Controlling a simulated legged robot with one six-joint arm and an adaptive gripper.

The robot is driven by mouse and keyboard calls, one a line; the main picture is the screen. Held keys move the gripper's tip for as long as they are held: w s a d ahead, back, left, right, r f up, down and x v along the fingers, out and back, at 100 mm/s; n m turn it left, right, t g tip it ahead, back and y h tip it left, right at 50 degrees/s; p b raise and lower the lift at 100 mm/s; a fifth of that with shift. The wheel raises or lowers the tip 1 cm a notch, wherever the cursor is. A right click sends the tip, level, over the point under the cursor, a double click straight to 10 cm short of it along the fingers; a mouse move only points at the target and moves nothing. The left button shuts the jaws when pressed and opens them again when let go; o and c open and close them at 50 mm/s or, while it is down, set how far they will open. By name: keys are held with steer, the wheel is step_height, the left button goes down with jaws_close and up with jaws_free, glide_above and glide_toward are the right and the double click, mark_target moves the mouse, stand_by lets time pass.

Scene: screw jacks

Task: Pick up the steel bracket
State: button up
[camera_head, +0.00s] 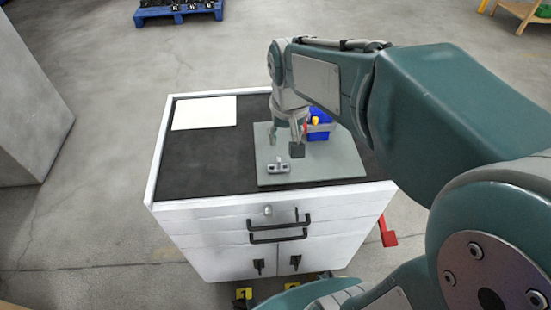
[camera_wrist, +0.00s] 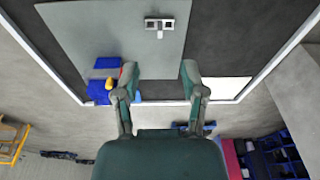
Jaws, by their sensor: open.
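The steel bracket (camera_head: 278,168) is a small grey metal piece lying on a grey-green board (camera_head: 335,172) on top of a cabinet. In the wrist view the bracket (camera_wrist: 153,23) is near the top centre, with two holes in its bar and a short tab. My gripper (camera_head: 285,143) is open and empty above the board, behind the bracket in the head view. In the wrist view its two fingers (camera_wrist: 158,74) are spread apart, and the bracket lies beyond the tips, between their lines. The fingers do not touch it.
A blue bin (camera_head: 319,134) with yellow and red items stands at the board's back right, close to my gripper. A white sheet (camera_head: 204,113) lies at the cabinet's back left. The dark cabinet top (camera_head: 195,165) is clear left of the board. A raised white rim surrounds it.

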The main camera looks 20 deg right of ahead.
steer(key=g, duration=0.2)
glide_toward(278, 159)
steer(key=shift+s+a+m, duration=0.15)
steer(key=shift+s+m, duration=0.15)
step_height(278, 159, down, 5)
steer(key=shift+f, duration=0.2)
steer(key=f, duration=0.5)
steer(key=shift+w+f, duration=0.2)
jaws_close()
